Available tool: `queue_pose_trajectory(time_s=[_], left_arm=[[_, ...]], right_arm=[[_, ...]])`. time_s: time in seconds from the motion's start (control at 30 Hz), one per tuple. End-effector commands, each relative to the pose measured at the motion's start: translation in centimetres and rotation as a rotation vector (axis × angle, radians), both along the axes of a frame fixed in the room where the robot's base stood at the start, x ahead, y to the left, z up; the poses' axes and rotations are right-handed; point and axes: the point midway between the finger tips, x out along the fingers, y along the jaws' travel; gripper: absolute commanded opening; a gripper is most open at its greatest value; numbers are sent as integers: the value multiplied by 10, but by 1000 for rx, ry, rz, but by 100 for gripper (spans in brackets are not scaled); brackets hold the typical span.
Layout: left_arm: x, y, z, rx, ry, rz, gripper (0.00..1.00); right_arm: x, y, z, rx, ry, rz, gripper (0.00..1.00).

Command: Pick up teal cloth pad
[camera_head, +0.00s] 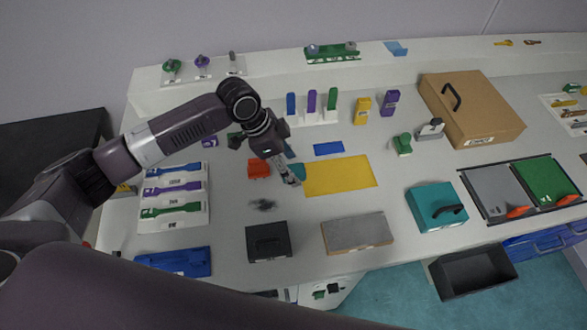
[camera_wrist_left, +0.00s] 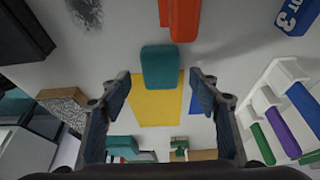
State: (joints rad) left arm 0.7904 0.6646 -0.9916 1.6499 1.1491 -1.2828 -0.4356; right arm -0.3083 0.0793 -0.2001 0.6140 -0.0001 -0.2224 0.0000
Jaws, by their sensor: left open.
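The teal cloth pad (camera_wrist_left: 159,66) shows whole in the left wrist view as a rounded teal block at the edge of the yellow sheet (camera_wrist_left: 157,108). In the head view the teal pad (camera_head: 299,171) is partly hidden behind my left gripper (camera_head: 289,180). My left gripper (camera_wrist_left: 160,88) is open and empty, pointing down, with its two fingers apart on either side of the pad's line. The pad lies ahead of the fingertips, apart from them. My right gripper is not in view.
A red-orange block (camera_head: 259,168) stands close to the pad on its left. A dark smudge (camera_head: 263,204) marks the table. A black box (camera_head: 268,241) and a grey slab (camera_head: 357,232) lie nearer the front edge. A blue flat piece (camera_head: 328,148) lies behind the yellow sheet.

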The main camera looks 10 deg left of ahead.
Motion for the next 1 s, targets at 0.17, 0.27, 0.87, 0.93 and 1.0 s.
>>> queue_pose_trajectory(time_s=[0.17,0.27,0.87,0.93,1.0], left_arm=[[3,-6,-16,0,-1,0,56],[3,-7,-18,0,-2,0,56],[3,-6,-17,0,-2,1,19],[3,-6,-17,0,-2,1,19],[3,-6,-16,0,-3,0,19]], right_arm=[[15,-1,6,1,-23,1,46],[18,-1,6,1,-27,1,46],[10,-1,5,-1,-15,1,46],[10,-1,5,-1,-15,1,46],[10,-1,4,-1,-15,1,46]])
